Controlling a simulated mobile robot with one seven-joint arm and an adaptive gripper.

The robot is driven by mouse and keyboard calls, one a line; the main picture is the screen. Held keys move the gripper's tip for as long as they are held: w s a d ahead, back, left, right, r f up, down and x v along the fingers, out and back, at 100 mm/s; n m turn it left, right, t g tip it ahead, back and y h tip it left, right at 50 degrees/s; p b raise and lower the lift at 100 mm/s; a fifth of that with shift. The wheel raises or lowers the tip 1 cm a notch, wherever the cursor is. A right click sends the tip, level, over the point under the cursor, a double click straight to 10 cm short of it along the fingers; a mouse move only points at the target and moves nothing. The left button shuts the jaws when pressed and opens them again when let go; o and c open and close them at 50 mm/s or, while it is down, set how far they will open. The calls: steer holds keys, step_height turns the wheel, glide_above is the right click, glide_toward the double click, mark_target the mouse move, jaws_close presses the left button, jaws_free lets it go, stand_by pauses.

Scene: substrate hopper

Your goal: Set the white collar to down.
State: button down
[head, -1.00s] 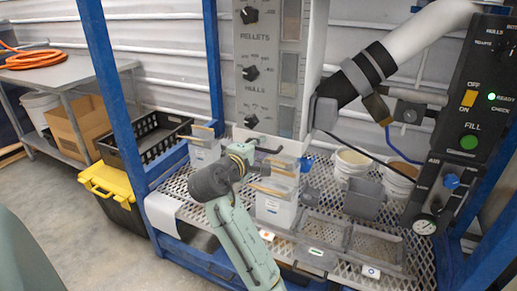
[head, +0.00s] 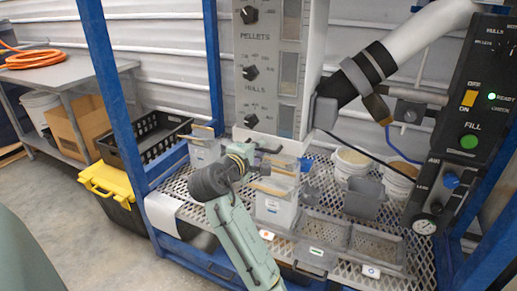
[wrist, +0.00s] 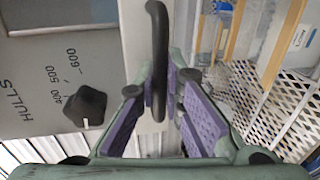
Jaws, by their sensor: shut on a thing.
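The white collar (head: 268,140) is the pale band at the foot of the grey hopper column, above the mesh shelf. A black bar handle (wrist: 157,30) stands out from its white face in the wrist view. My gripper (head: 259,155) reaches up to this handle from the front. In the wrist view my gripper's purple-padded fingers (wrist: 174,95) are closed around the lower part of the handle. In the head view the gripper and wrist hide part of the handle and the collar's lower edge.
A black HULLS knob (wrist: 85,105) sits close left of the fingers. White bins (head: 275,205) stand on the mesh shelf (head: 178,186) just below and beside my gripper. Blue posts (head: 118,110) frame the rack. White buckets (head: 352,160) stand to the right.

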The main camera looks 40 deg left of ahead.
step_height(320, 180, down, 4)
steer(key=shift+f+b, duration=0.1)
steer(key=shift+b, duration=0.85)
steer(key=c, duration=1.8)
jaws_free()
steer(key=shift+o, duration=0.6)
steer(key=shift+r, duration=0.2)
steer(key=v, duration=1.2)
